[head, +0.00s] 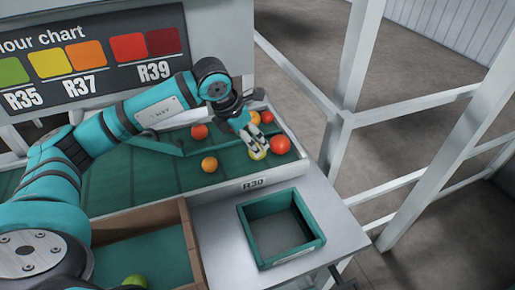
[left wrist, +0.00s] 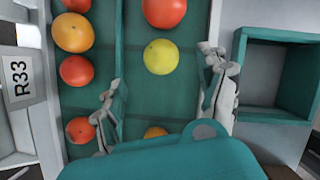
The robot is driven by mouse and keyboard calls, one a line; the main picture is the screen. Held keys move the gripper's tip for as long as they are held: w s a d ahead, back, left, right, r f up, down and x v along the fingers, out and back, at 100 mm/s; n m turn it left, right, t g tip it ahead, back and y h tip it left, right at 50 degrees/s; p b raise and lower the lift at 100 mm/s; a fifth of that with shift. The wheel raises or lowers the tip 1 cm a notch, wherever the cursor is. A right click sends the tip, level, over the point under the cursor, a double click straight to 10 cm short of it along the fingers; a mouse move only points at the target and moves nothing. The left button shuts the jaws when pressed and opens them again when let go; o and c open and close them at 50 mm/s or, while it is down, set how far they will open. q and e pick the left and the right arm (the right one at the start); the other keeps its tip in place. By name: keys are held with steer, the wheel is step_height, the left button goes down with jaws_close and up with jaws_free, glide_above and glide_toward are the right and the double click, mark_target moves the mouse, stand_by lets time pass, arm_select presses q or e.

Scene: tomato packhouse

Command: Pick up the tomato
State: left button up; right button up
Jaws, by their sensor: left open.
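Several tomatoes lie on the green conveyor belt; the task does not say which one is meant. A yellow tomato (head: 258,155) is right at my left gripper (head: 255,144), partly covered by its fingers. In the left wrist view the yellow tomato (left wrist: 161,57) lies ahead of the open, empty fingers (left wrist: 163,78), in line with the gap between them. A red tomato (head: 280,145) is just right of the gripper. An orange tomato (head: 209,164) and another red tomato (head: 199,131) lie to its left. My right gripper is not in view.
A teal-rimmed square bin (head: 250,235) stands on the grey table end, near the belt. A cardboard-brown box (head: 190,238) with a green tomato (head: 134,281) is at front left. A belt side wall (head: 290,133) and a thin teal divider (left wrist: 121,40) run beside the yellow tomato.

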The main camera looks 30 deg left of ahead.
arm_select(q)
steer(key=shift+f, duration=0.25)
steer(key=shift+w+d+f, duration=0.1)
steer(key=shift+d+f, duration=0.05)
steer(key=p+x, duration=0.1)
steer(key=x, duration=0.4)
steer(key=shift+p, duration=0.35)
steer(key=c, duration=0.9)
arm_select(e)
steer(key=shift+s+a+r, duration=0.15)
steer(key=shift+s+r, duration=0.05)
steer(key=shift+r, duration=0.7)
